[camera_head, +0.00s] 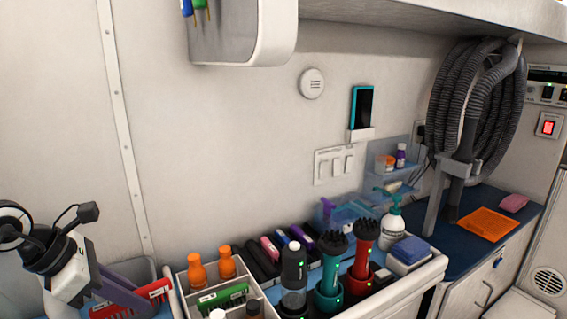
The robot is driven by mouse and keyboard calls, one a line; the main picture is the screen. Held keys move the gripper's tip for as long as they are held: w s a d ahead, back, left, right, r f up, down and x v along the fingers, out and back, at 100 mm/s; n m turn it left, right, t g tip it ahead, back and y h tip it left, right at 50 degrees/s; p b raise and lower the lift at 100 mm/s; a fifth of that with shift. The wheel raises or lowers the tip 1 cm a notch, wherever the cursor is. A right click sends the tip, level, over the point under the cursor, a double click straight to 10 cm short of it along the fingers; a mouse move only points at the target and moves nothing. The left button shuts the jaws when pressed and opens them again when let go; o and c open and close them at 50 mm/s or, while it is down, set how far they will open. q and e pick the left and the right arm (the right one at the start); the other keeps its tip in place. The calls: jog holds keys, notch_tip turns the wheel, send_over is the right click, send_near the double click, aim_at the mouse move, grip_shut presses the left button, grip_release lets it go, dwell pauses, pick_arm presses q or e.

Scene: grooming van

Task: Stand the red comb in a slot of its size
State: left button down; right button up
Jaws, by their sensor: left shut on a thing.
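My left gripper (128,298) is at the lower left, its arm coming in from the left edge. It is shut on the red comb (152,290), which lies roughly level and slanting up to the right, over or in a grey bin (146,268). The finger covers part of the comb. A dark rack with slots (240,264) stands at the back of the counter, right of the gripper. Coloured things, among them a pink one (270,249), stand in it; its slot sizes are hard to tell. My right gripper is out of view.
A white divided tray (184,283) holds orange bottles (197,271) and a green comb (222,296), between gripper and rack. A black bottle (293,267) and two brushes in teal (331,267) and red (364,255) holders stand in front of the rack's right part.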

pick_arm(q)
jog(key=s+d+m+g+y+p, duration=0.2)
jog(key=s+d+m+g, duration=0.2)
jog(key=m, duration=0.9)
jog(key=s+d+r+m+g+y+p, duration=0.1)
jog(key=s+d+m+g+y+p, duration=0.1)
jog(key=s+m+g, duration=0.5)
jog(key=s+d+m+y, duration=0.1)
jog(key=s+d+m, duration=0.1)
jog(key=m, duration=0.4)
jog(key=shift+d+r, duration=0.15)
jog(key=shift+d, duration=0.05)
jog(key=shift+d, duration=0.1)
